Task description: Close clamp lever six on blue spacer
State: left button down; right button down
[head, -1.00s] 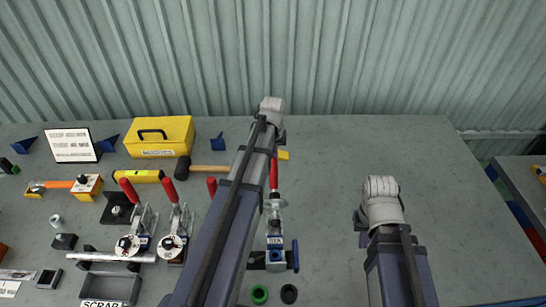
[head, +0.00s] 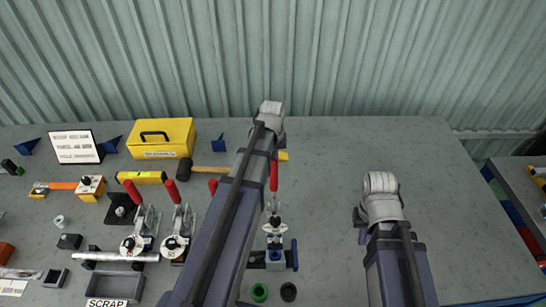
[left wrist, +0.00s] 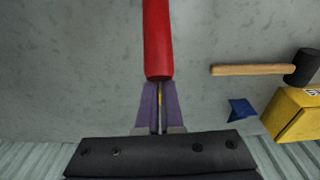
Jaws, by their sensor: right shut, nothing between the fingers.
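A toggle clamp (head: 273,222) with a red lever handle (head: 274,177) stands beside my left arm in the head view, on a blue block (head: 275,258). My arm partly covers it. A red handle (left wrist: 158,40) fills the top middle of the left wrist view. My left gripper (left wrist: 159,88) has its fingertips right at the handle's end. The fingers are close together, with only a thin gap and no handle between them. Whether they touch the handle is unclear. The lever's number cannot be read.
Two more red-handled clamps (head: 137,230) (head: 180,232) stand left of my left arm. A yellow box (head: 160,139), a mallet (head: 208,172) and a scrap tray (head: 113,287) lie on the left. Green and black rings (head: 260,292) (head: 289,292) lie in front. The table's right side is clear.

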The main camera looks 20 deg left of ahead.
aim_at(274, 171)
pick_arm(q)
jog(key=shift+g+h, duration=0.3)
jog(key=shift+g, duration=0.4)
jog(key=s, duration=0.1)
jog(key=s+d, duration=0.1)
jog(key=s, duration=0.1)
jog(key=shift+s+d+f, duration=0.25)
jog(key=shift+s+d, duration=0.05)
jog(key=shift+d, duration=0.05)
jog(key=shift+r, duration=0.2)
jog(key=shift+s+d+r+p, duration=0.2)
jog(key=shift+s+r+p, duration=0.2)
jog(key=shift+s+p, duration=0.1)
jog(key=shift+s+d+r, duration=0.25)
jog(key=shift+s+d, duration=0.05)
jog(key=shift+s, duration=0.25)
